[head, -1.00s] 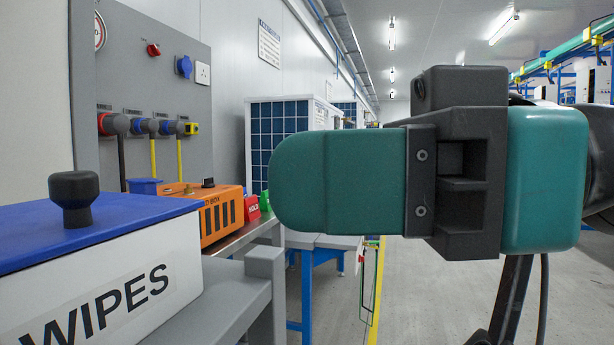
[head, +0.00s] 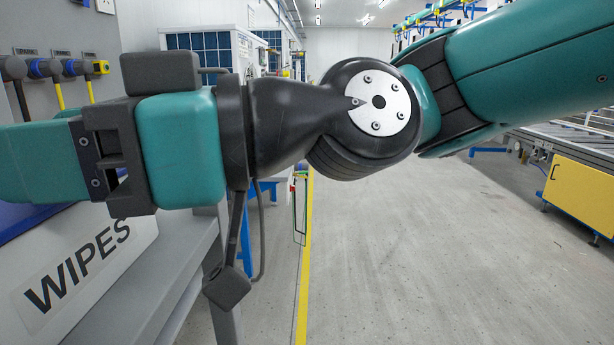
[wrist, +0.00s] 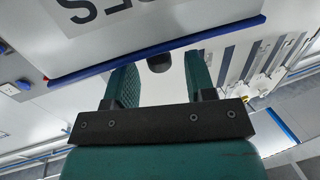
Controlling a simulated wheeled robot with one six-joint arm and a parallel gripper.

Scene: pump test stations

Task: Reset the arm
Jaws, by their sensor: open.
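My gripper (head: 40,160) is at the left of the head view, level with its teal fingers towards the left edge. It stands in front of and above the box labelled WIPES (head: 125,255). In the wrist view my gripper (wrist: 160,72) is open, with two separate teal fingers and nothing held. The box (wrist: 135,35) shows upside down there, with its blue lid (wrist: 205,40). The dark knob (wrist: 158,63) shows in the gap between the fingers, apart from both as far as I can see. In the head view the knob is hidden or out of frame.
A grey bench edge (head: 185,265) runs under the box. Cable plugs (head: 45,68) sit on the wall panel at left. Blue-gridded units (head: 235,45) stand behind my arm. A yellow panel (head: 582,190) is at right. The floor (head: 420,265) between is clear.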

